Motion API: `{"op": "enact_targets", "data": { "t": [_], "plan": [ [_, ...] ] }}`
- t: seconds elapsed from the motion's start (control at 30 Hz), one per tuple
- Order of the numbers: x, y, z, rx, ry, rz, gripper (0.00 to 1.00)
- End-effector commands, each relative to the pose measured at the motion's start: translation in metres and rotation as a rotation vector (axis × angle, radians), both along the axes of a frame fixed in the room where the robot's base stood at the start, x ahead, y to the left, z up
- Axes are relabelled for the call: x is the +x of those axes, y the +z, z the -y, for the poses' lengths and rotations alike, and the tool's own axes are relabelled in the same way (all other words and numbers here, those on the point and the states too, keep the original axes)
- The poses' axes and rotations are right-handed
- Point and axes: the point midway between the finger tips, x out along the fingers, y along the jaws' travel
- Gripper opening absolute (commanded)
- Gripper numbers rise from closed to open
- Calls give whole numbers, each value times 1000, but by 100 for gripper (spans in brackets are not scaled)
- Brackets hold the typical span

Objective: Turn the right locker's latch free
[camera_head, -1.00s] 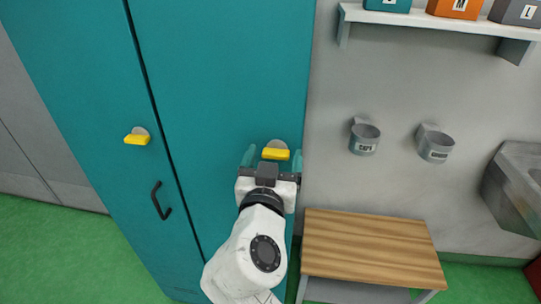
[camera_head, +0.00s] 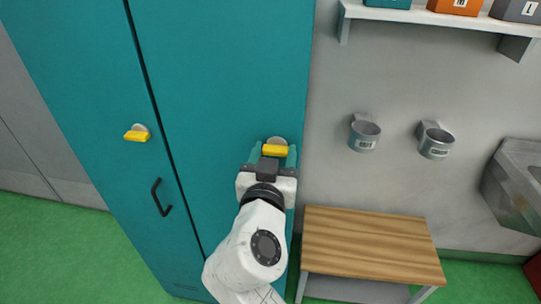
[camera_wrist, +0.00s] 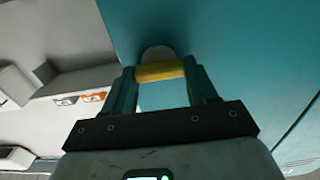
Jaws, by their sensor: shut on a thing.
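The right locker (camera_head: 225,70) is teal and its door stands shut. Its latch (camera_head: 275,151) is a yellow bar on a round grey base, lying level near the door's right edge. My gripper (camera_head: 274,156) is shut on the yellow latch. In the wrist view the latch (camera_wrist: 160,71) sits between my two teal fingers, with a finger against each end. Behind it the grey base shows in part. The left locker (camera_head: 80,60) has a like yellow latch (camera_head: 137,135), also near level, apart from my gripper.
A black handle (camera_head: 160,198) sticks out left of my arm. A wooden bench (camera_head: 370,245) stands at the right, below two grey wall cups (camera_head: 364,136) (camera_head: 435,142). A shelf (camera_head: 430,18) with labelled boxes is at the upper right. Green floor (camera_head: 60,250) is clear at lower left.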

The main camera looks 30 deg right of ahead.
Motion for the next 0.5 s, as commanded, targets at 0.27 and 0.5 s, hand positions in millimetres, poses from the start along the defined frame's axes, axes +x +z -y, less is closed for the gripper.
{"op": "enact_targets", "data": {
  "t": [0.27, 0.5],
  "plan": [
    [0, 0, 0, -50, 0, -36, 27],
    [0, 1, 0, -183, 1, -133, 27]
  ]
}}
